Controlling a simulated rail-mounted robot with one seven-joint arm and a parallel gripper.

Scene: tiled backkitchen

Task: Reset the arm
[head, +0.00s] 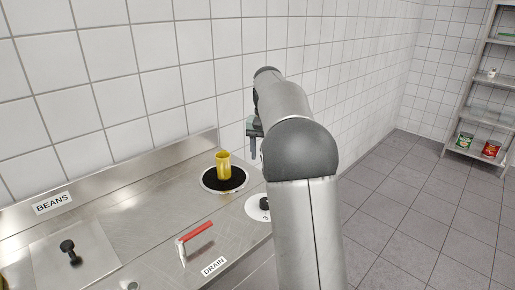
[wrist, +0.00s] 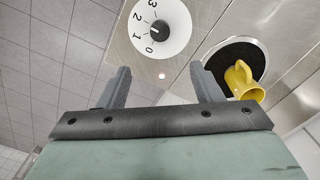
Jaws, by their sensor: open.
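My gripper (wrist: 160,88) is open and empty, its two dark fingers spread apart in the wrist view. In the head view my arm hides much of it; part of the gripper (head: 253,140) shows to the left of the arm, above the steel counter. A white dial (wrist: 160,27) with numbers and a black knob lies beyond the fingers. In the head view the dial (head: 253,208) is partly hidden by my arm.
A yellow mug (head: 223,164) stands on a round black plate (head: 210,184) in the steel counter (head: 165,205). It also shows right of the fingers in the wrist view (wrist: 240,80). A red-handled drain lever (head: 197,231) and a black-knobbed lid (head: 70,250) stand nearer. Shelves (head: 480,110) stand far right.

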